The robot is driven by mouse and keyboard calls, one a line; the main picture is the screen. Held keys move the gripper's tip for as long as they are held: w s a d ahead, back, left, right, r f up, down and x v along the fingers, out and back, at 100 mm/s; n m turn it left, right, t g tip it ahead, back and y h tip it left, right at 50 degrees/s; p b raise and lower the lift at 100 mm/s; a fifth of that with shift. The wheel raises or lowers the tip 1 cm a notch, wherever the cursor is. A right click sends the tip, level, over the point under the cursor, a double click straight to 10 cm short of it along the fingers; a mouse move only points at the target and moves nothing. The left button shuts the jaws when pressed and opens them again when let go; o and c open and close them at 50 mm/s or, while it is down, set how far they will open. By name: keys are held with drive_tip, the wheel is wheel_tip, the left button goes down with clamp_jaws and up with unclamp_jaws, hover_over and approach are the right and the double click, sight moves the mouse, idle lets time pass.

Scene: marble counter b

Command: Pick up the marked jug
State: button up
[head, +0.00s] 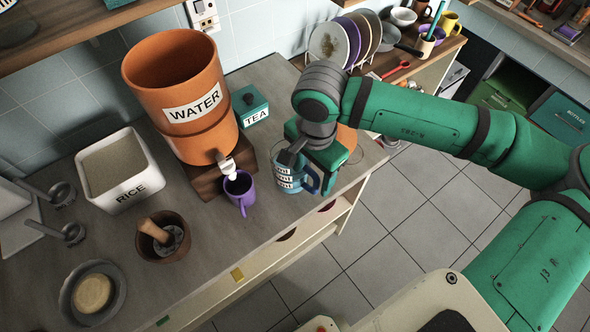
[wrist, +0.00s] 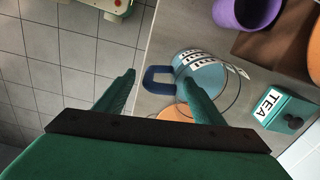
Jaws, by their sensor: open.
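The jug (head: 284,177) is clear and bluish, with white printed labels and a blue handle. It stands upright on the counter, right of the purple mug. My gripper (head: 302,164) is above and beside it on the handle side, partly covering it in the head view. In the wrist view the jug (wrist: 222,80) is right of centre, with its blue handle facing left. The open fingers of my gripper (wrist: 159,78) appear on either side of the handle, the right finger overlapping the jug's wall. Whether they touch it, I cannot tell.
A purple mug (head: 240,190) stands under the orange water dispenser (head: 178,85) on its wooden stand. A teal tea box (head: 250,105) is behind. A flat orange thing (wrist: 172,114) lies by the jug, partly hidden. The counter's front edge is close to the handle.

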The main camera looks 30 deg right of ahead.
sight(310, 188)
wheel_tip(310, 188, down, 5)
drive_tip(key=shift+a, duration=0.1)
idle(0.3)
clamp_jaws()
drive_tip(key=shift+r, duration=0.2)
